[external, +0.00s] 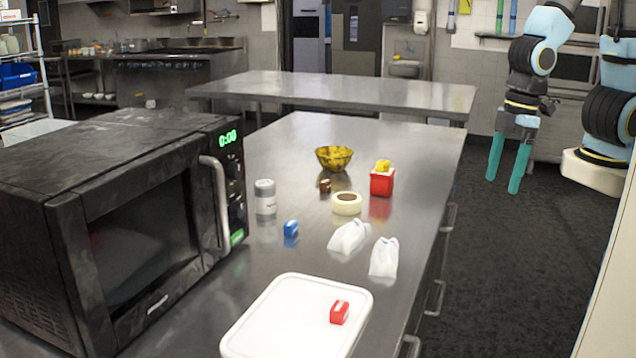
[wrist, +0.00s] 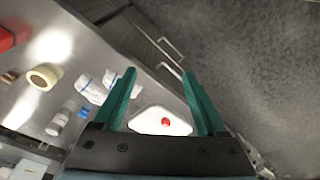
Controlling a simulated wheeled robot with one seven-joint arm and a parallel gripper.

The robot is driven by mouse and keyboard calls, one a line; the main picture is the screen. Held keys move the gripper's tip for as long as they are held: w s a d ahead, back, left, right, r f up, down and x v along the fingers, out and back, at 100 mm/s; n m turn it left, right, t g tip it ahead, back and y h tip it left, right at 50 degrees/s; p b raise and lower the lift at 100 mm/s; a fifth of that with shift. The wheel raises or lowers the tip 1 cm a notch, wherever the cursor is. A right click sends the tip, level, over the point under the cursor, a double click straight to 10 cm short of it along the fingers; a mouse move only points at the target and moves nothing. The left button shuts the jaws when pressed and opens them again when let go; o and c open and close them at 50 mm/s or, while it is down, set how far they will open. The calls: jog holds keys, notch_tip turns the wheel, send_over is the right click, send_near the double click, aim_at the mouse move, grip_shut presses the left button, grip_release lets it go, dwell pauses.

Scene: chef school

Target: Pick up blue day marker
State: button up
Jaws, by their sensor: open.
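A small blue block with a pale side, likely the blue day marker (external: 291,230), sits on the steel counter between the grey can and the white bags. It also shows as a tiny blue spot in the wrist view (wrist: 83,113), left of my fingers. My gripper (external: 502,184) is open and empty, with teal fingers pointing down over the floor to the right of the counter. In the wrist view my gripper (wrist: 159,74) has its fingers well apart with nothing between the tips. It is far from the blue block.
A grey can (external: 265,197), tape roll (external: 347,204), red box (external: 382,182), yellow bowl (external: 334,158) and white bags (external: 384,257) stand around the block. A white tray (external: 265,325) with a red marker (external: 340,312) lies in front. A microwave (external: 120,220) stands left.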

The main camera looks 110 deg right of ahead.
aim_at(290, 223)
jog(key=shift+c, duration=0.5)
